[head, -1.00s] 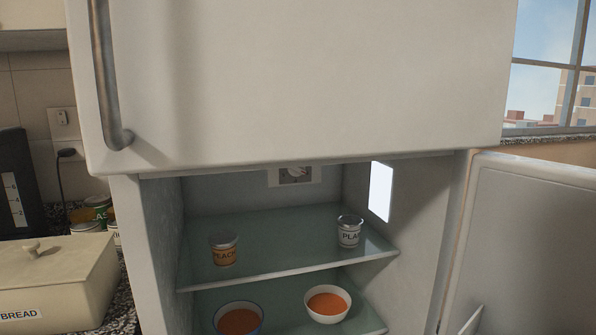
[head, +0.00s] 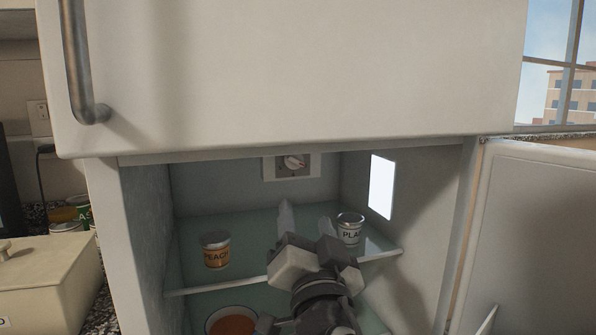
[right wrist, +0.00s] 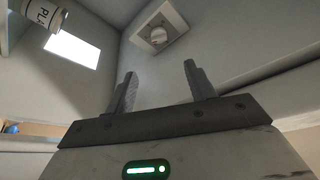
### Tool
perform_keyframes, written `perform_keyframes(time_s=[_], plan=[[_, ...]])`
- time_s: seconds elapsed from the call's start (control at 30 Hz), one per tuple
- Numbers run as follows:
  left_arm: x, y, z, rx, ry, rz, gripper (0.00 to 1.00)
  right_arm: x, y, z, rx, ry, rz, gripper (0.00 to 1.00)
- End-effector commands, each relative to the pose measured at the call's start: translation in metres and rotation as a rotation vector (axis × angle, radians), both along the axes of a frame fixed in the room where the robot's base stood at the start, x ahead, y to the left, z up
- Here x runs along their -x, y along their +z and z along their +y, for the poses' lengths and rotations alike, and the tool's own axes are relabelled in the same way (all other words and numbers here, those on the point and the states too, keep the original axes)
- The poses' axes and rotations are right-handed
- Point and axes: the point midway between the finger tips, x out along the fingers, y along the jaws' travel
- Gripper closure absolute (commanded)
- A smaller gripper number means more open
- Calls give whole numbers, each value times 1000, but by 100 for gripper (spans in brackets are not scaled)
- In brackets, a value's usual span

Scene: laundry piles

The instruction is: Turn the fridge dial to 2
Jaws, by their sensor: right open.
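The fridge dial (head: 293,162) is a white knob on a pale square plate high on the fridge's back wall. It also shows in the right wrist view (right wrist: 158,35), near the top. Its markings are too small to read. My right gripper (head: 306,212) is inside the open fridge, over the upper shelf, below and in front of the dial. In the right wrist view its two fingers (right wrist: 160,82) stand apart with nothing between them, and the dial lies beyond them, untouched. My left gripper is not in view.
A peach can (head: 215,250) stands left on the glass shelf (head: 190,284), and another can (head: 349,229) stands right, close to my right gripper. A soup bowl (head: 231,322) is below. The closed upper door (head: 300,70) overhangs the opening; the lower door (head: 535,230) stands open right.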

Motion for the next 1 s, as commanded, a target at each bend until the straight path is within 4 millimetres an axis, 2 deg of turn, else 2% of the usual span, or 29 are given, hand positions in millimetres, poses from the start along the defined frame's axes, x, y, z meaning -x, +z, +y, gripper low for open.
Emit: perform_keyframes(time_s=[0.13,0.6,0.8,1.0], plan=[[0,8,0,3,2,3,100,-26,13,2,4,-3,-2,45],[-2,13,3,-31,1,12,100,-117,44,11,5,-4,0,45],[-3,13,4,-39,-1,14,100,-135,49,14,2,-1,1,45],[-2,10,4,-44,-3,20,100,-139,49,15,1,0,2,45]])
